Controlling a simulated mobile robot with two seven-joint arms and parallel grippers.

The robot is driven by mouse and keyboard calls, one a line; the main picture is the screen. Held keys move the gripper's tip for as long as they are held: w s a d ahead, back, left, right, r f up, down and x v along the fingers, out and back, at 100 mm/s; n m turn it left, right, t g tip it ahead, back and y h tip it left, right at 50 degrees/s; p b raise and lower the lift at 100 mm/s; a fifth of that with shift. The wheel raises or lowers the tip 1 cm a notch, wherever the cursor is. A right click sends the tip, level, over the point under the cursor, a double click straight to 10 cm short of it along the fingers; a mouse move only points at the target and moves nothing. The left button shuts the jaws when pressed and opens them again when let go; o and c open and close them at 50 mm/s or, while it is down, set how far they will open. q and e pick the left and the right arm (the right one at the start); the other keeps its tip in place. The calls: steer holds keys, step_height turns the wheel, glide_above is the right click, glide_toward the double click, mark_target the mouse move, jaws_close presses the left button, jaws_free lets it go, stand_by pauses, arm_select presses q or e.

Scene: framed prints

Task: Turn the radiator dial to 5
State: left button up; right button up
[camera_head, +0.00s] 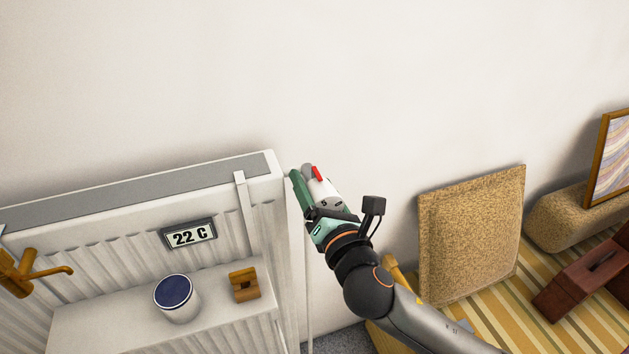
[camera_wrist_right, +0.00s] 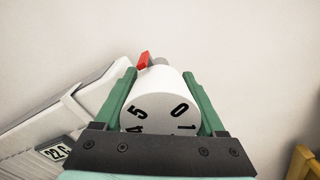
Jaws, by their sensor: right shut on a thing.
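The white radiator dial (camera_head: 322,188) sits at the top right end of the white radiator (camera_head: 120,225). It also shows in the right wrist view (camera_wrist_right: 158,92), with 5 and 4 on its left side and 0 and 1 on its right side. A red marker (camera_wrist_right: 144,60) stands beyond the dial's far edge, a little left of its middle, nearer the 5 than the 0. My right gripper (camera_wrist_right: 159,76) is shut on the dial, with one green finger on each side. The dial's other numbers are hidden. My left gripper is not in view.
A shelf on the radiator's front holds a blue-topped white jar (camera_head: 177,298) and a small wooden block (camera_head: 244,284). A display (camera_head: 188,234) reads 22 C. The wall above is clear.

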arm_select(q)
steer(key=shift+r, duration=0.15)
arm_select(e)
steer(key=shift+m, duration=0.4)
steer(key=shift+f, duration=0.1)
steer(key=o, duration=1.1)
steer(key=shift+c, duration=0.2)
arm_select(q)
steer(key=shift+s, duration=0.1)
